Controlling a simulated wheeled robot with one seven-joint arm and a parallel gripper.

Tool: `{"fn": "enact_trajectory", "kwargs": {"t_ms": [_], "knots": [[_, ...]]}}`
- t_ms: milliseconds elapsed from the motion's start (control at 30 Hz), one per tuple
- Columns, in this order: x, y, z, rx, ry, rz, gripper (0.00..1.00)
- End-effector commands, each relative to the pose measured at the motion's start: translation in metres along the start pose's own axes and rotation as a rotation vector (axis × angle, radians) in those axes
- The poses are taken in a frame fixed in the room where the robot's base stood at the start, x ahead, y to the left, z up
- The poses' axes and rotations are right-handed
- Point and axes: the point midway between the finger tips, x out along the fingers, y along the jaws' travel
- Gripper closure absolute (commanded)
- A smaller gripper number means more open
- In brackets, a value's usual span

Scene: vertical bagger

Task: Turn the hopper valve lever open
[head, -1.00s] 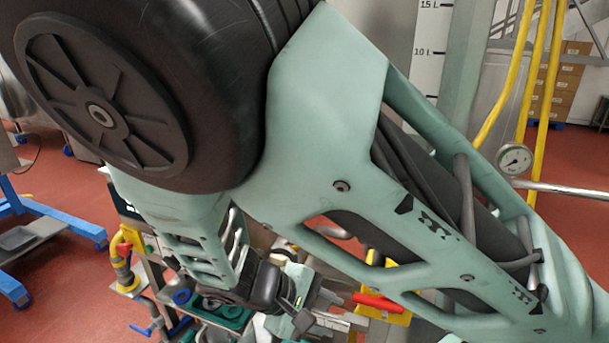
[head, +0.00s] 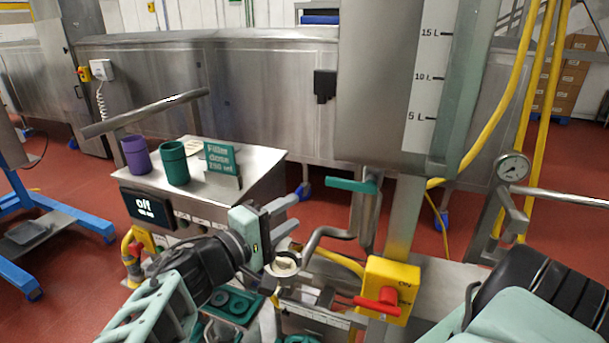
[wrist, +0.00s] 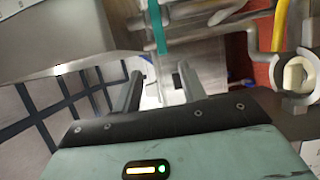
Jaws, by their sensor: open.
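The hopper valve lever (head: 352,186) is a teal handle lying roughly level on the steel outlet below the hopper (head: 385,80). It also shows in the wrist view as a teal bar (wrist: 160,28) at the top, beyond the fingers. My gripper (head: 291,214) is open and empty, in the head view to the left of the lever and a little lower. In the wrist view its two fingers (wrist: 158,76) stand apart with nothing between them. A clear gap separates the fingers from the lever.
A bent steel spout (head: 325,237) is beside my gripper. A yellow box with a red handle (head: 390,288) stands below the lever.

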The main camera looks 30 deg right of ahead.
Motion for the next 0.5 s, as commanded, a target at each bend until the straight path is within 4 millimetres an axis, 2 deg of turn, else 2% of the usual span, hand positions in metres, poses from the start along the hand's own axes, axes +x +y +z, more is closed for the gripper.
{"fn": "enact_trajectory", "kwargs": {"t_ms": [500], "knots": [[0.106,0.003,0.002,-0.005,-0.009,0.001,0.58]]}}
